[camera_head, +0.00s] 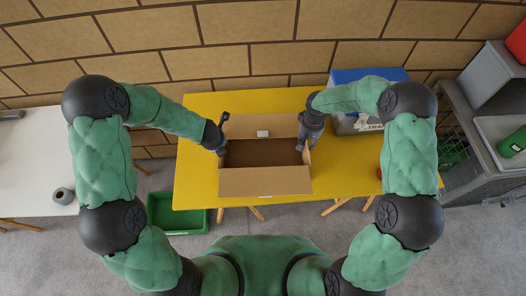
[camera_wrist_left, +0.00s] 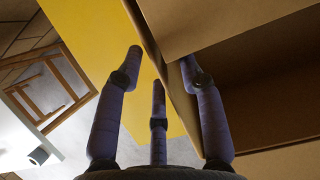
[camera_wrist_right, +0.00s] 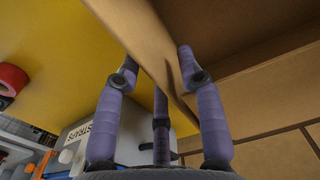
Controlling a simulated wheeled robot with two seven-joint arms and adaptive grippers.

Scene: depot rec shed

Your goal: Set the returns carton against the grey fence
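The returns carton (camera_head: 265,182), an open brown cardboard box, sits on the yellow table (camera_head: 200,182) with its dark inside facing up. A small pale label is on its back side. My left gripper (camera_head: 222,139) is at the carton's left wall; in the left wrist view its fingers (camera_wrist_left: 160,62) are spread on either side of the wall, with a gap on the outer side. My right gripper (camera_head: 303,140) is at the right wall; in the right wrist view its fingers (camera_wrist_right: 158,62) are also spread around that wall. I cannot clearly make out a grey fence.
A grey box marked STRAPS (camera_wrist_right: 88,130) with a blue top (camera_head: 352,76) stands right of the carton. A red round item (camera_wrist_right: 12,78) lies near the table's right side. A green crate (camera_head: 160,212) is on the floor. The yellow table left of the carton is clear.

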